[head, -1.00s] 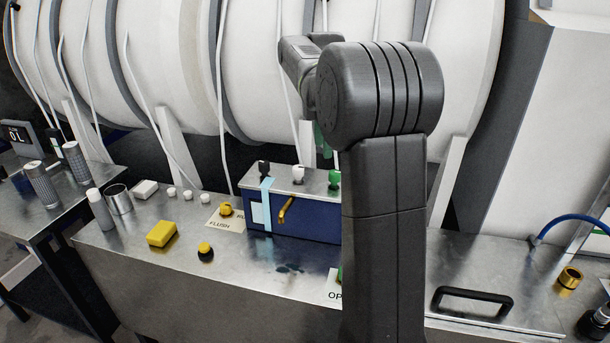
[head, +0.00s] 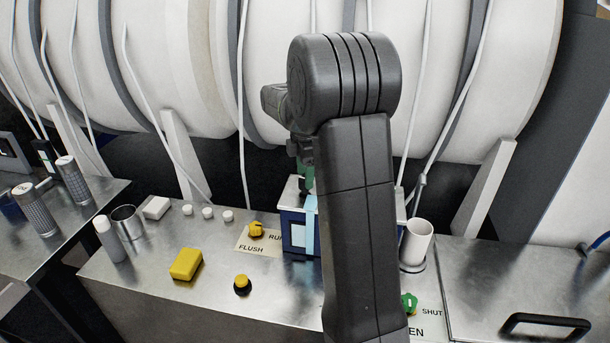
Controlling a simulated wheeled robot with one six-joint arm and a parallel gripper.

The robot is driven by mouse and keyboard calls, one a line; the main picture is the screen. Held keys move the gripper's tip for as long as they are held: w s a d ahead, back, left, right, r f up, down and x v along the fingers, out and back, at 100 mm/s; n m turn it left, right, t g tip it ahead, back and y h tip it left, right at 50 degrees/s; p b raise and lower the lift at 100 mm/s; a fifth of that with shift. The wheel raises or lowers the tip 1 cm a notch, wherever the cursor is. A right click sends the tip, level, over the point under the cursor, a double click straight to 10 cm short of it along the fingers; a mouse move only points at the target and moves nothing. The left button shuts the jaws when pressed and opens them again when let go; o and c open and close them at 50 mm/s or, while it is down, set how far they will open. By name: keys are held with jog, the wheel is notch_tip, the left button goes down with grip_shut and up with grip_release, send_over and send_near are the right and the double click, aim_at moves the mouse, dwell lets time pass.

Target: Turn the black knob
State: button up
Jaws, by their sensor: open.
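The blue box (head: 296,236) with a metal top and a light blue strip (head: 310,225) stands on the steel bench, mostly behind my arm. I cannot make out the black knob clearly; the left end of the box top is covered by my gripper. My gripper (head: 305,180) shows only in part, as dark parts and a green finger pointing down at this end of the box. It is open. Whether it touches or surrounds the knob cannot be told.
A yellow knob (head: 256,230) by a FLUSH label, a yellow button (head: 242,284), a yellow block (head: 186,264) and a green knob (head: 409,303) are on the bench. A white cup (head: 416,243) stands right of the box. Large white spools fill the back.

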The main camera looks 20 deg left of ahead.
jog(key=shift+f, duration=0.75)
jog(key=c, duration=1)
